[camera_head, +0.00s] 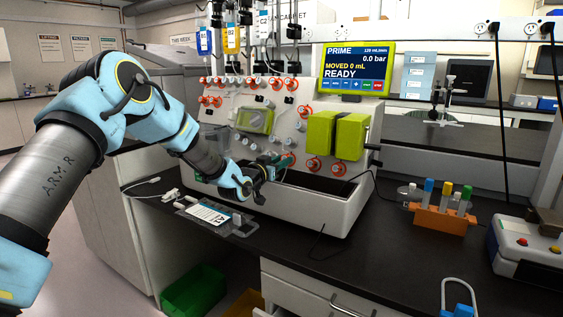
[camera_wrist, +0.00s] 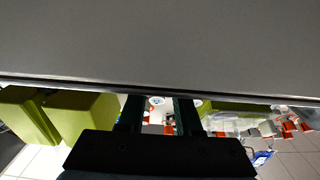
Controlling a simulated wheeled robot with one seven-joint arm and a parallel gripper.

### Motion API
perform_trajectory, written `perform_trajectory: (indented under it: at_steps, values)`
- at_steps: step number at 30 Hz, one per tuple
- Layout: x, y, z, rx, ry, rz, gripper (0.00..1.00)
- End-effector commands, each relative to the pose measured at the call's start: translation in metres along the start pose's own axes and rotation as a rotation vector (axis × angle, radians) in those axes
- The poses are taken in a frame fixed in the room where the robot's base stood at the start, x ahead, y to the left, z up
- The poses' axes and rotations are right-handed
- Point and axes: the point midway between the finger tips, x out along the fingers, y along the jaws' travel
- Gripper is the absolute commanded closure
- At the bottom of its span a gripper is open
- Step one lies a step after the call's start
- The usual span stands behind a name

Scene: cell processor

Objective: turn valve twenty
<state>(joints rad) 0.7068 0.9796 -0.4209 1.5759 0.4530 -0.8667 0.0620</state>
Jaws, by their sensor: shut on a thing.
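The white cell processor panel (camera_head: 262,95) carries several small valves with orange-red handles. My gripper (camera_head: 284,161) is at the panel's lower middle, its dark fingers against a valve (camera_head: 291,158) of which only some orange shows. The valve's number cannot be read, so I cannot tell whether it is valve twenty. In the wrist view my gripper's two dark fingers (camera_wrist: 160,110) reach up to the panel, shut on the valve. The grip itself is mostly hidden. White round labels and orange parts show between and beside the fingers.
Two green pump blocks (camera_head: 336,135) stand out right of my gripper. The screen (camera_head: 356,68) reads PRIME, READY, MOVED 0 mL. A clear tray with a white card (camera_head: 210,213) lies below my wrist. An orange tube rack (camera_head: 440,219) stands right; the black bench between is mostly clear.

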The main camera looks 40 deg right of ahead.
Motion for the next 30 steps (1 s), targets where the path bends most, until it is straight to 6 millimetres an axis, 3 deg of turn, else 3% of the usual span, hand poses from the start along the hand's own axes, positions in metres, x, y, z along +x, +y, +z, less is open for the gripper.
perform_trajectory:
  at_steps: [11,30]
  values:
    - [-0.0003,0.0013,0.0025,-0.109,0.001,-0.046,1.00]
    - [0.0006,0.0059,-0.0005,-0.643,0.000,-0.272,1.00]
